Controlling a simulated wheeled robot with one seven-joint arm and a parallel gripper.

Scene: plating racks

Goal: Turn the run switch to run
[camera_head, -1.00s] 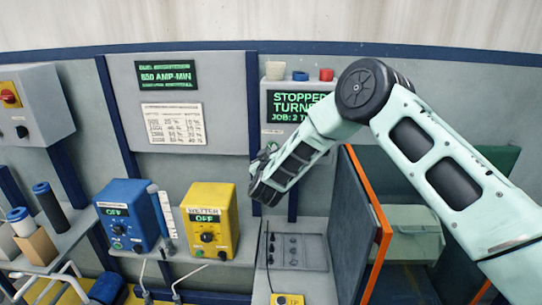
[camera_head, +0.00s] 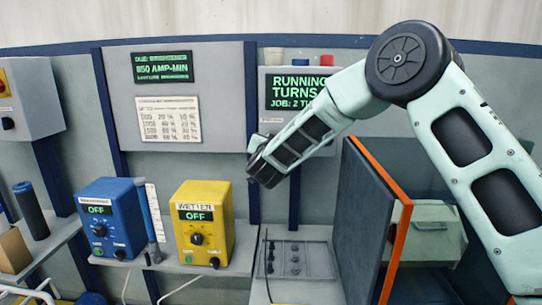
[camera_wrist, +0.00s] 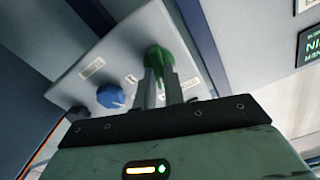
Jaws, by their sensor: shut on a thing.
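In the wrist view a grey control box carries a green switch knob (camera_wrist: 159,56), which I take to be the run switch. My gripper (camera_wrist: 160,74) is shut on this green knob, and its two fingers hide part of it. A blue knob (camera_wrist: 110,96) sits to its left on the same box face. The small labels are too blurred to read. In the head view my arm hides the switch and my gripper. The display (camera_head: 300,91) above there reads RUNNING, and its right part is covered by my arm.
A blue unit (camera_head: 112,222) and a yellow unit (camera_head: 203,226), both showing OFF, stand on the shelf at left. A dark panel with an orange edge (camera_head: 396,246) stands at right, near my arm. A grey tray (camera_head: 313,265) lies below.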

